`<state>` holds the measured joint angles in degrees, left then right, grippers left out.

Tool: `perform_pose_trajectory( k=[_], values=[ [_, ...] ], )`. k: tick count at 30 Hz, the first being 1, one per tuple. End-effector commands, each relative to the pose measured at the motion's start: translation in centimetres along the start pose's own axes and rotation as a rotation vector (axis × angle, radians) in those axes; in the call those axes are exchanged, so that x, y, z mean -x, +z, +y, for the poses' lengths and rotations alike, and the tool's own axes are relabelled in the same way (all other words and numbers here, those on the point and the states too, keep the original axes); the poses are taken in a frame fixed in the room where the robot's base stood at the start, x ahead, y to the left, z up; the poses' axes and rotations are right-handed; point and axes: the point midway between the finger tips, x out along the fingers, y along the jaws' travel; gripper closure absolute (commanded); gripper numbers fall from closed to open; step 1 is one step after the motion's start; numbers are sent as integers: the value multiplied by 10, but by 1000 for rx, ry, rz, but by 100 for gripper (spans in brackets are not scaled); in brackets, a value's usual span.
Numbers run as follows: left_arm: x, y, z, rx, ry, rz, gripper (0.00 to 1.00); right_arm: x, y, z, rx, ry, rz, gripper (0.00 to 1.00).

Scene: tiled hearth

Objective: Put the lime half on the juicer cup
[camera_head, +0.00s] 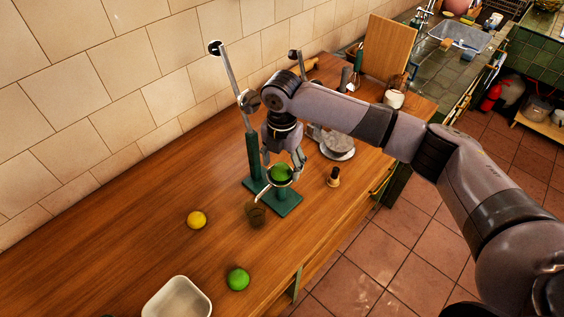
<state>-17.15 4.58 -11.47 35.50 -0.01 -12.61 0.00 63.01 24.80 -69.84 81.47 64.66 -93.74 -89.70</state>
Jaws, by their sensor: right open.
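The green juicer (253,158) stands on the wooden counter with its lever raised. The lime half (281,173) shows bright green at the juicer cup (270,181), and it looks seated in the cup's ring, though the fingers partly cover it. My right gripper (283,163) is open just above and around the lime half; whether a finger touches it I cannot tell. My left gripper is not in view.
A yellow lemon (197,220), a whole green lime (238,279) and a white tray (178,299) lie nearer. A small wooden-topped item (333,177) and a metal scale-like thing (337,146) stand right of the juicer.

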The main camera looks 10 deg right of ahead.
Motion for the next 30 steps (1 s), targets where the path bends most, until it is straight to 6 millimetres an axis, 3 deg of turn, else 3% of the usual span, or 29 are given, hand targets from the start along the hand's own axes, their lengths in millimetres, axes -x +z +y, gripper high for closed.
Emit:
perform_pose_trajectory(
  k=[7,21,30],
  values=[
    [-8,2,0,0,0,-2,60,16,1,1,1,4,-1,36],
    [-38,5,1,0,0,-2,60,108,0,1,0,4,-1,36],
    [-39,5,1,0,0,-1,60,124,0,0,-1,0,0,36]
  ],
)
